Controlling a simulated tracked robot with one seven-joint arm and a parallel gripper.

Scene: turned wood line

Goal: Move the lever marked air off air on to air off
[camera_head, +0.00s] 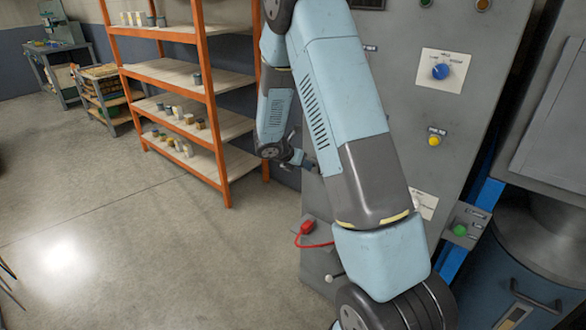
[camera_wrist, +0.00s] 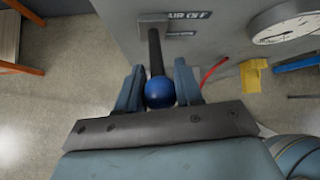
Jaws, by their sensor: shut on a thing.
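The lever has a dark shaft (camera_wrist: 155,52) and a blue ball knob (camera_wrist: 160,93). It comes out of a small plate on the grey cabinet, beside a label reading AIR OFF (camera_wrist: 190,15). A second label below it is too small to read. In the wrist view my gripper (camera_wrist: 159,76) has one finger on each side of the lever and is shut on it at the knob. In the head view my gripper (camera_head: 295,157) is small, at the cabinet's left edge. The lever there is mostly hidden, and I cannot tell its setting.
A red cable (camera_head: 318,244) hangs low. A round gauge (camera_wrist: 290,20) is right of the lever. An orange shelf rack (camera_head: 207,90) stands left; the floor before it is clear.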

